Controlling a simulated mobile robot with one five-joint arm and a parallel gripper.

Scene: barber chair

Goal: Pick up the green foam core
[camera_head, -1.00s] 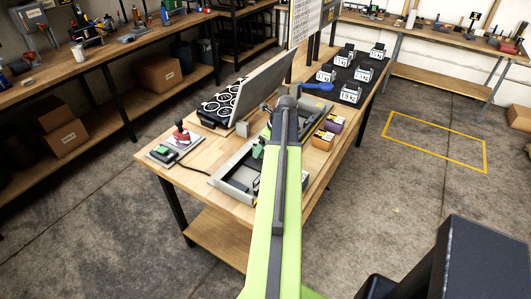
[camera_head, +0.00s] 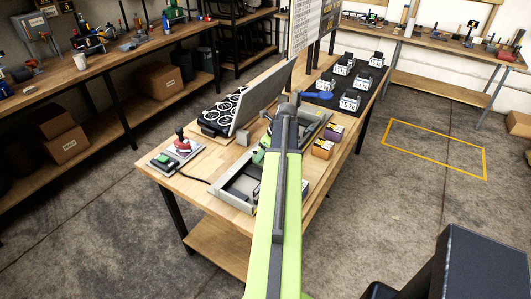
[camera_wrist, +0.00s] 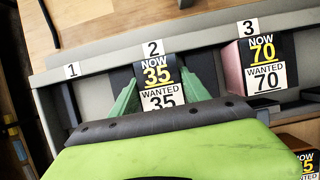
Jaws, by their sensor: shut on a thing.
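In the wrist view, my gripper (camera_wrist: 160,92) has its green tapered fingers on both sides of a block at slot 2, which I take to be the green foam core (camera_wrist: 157,72). Its face bears the labels NOW 35 and WANTED 35. Most of its body is hidden by the labels, the fingers and my dark wrist bar, so its own colour is hard to tell. It appears still within the grey slotted tray (camera_wrist: 100,62). In the head view, my arm covers the fingertips and much of the tray (camera_head: 228,190).
A pink block (camera_wrist: 232,68) labelled 70 sits close by in slot 3; slot 1 looks empty. A tilted grey panel (camera_head: 262,95) stands behind the tray. A red-knobbed control (camera_head: 182,146) and small labelled boxes (camera_head: 322,149) flank it on the workbench (camera_head: 170,185).

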